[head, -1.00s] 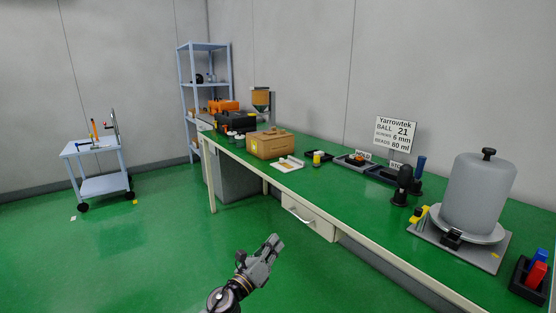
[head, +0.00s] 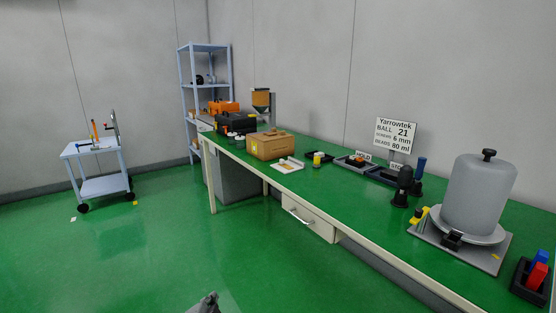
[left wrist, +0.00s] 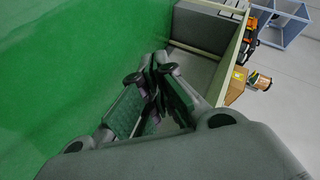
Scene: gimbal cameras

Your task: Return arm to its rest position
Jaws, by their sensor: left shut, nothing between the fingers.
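My left gripper (head: 206,303) shows only as a grey tip at the bottom edge of the head view, over the green floor and in front of the bench. In the left wrist view its two fingers (left wrist: 158,72) meet at the tips, with nothing between them. It touches nothing that I can see. The rest of my left arm is below the head view. My right gripper is not in view.
A green-topped bench (head: 345,188) runs along the right with a grey vessel (head: 480,195), a cardboard box (head: 270,146) and a sign (head: 395,134). A trolley (head: 97,165) and a shelf (head: 206,75) stand behind.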

